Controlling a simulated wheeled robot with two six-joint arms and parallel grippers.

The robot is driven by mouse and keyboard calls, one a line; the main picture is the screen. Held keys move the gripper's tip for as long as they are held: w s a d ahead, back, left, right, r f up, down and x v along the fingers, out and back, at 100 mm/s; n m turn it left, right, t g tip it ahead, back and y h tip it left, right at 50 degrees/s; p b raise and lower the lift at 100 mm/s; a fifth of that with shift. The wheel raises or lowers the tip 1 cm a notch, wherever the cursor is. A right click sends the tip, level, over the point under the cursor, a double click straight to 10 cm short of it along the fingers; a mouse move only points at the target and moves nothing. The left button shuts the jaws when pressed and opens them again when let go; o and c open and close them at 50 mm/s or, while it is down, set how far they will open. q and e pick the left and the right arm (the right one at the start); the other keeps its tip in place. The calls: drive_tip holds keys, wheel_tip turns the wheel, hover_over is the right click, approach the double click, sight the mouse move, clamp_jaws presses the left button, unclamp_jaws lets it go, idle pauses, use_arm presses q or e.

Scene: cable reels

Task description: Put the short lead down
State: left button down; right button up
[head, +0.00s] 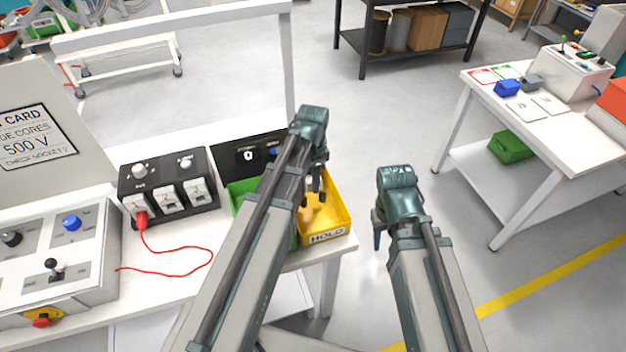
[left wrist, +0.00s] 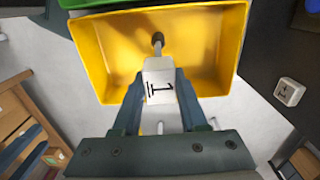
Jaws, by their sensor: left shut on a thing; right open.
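My left gripper (head: 316,190) is shut on a white block-shaped piece (left wrist: 159,85) marked with a black "1". A grey stem with a dark round tip points away from it; I take this for an end of the short lead, though no cord is clear. The left wrist view shows it over the yellow tray (left wrist: 215,60). In the head view this tray (head: 336,212) is labelled HOLD, at the bench's right end. Whether the piece touches the tray floor I cannot tell. My right gripper (head: 380,235) is open, right of the bench, over the floor.
A green tray (head: 240,188) adjoins the yellow one, partly hidden by my left arm. A black socket box (head: 168,185) has a red plug (head: 141,220) in it; its red cord loops on the bench. A grey control box (head: 60,255) stands at left. A white table (head: 560,135) stands at right.

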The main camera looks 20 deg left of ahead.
use_arm(q)
drive_tip(key=shift+f, duration=0.3)
drive_tip(key=shift+c, duration=2.2)
unclamp_jaws()
drive_tip(key=shift+r, duration=0.25)
wheel_tip(320, 180, up, 13)
drive_tip(key=p, duration=1.3)
drive_tip(key=s+d+n+y, duration=0.1)
drive_tip(key=s+d+n, duration=0.6)
drive_tip(key=s+d, duration=0.3)
drive_tip(key=s, duration=0.4)
drive_tip(key=shift+s+d+n, duration=0.2)
drive_tip(key=shift+d+n, duration=0.05)
drive_tip(key=shift+n, duration=0.05)
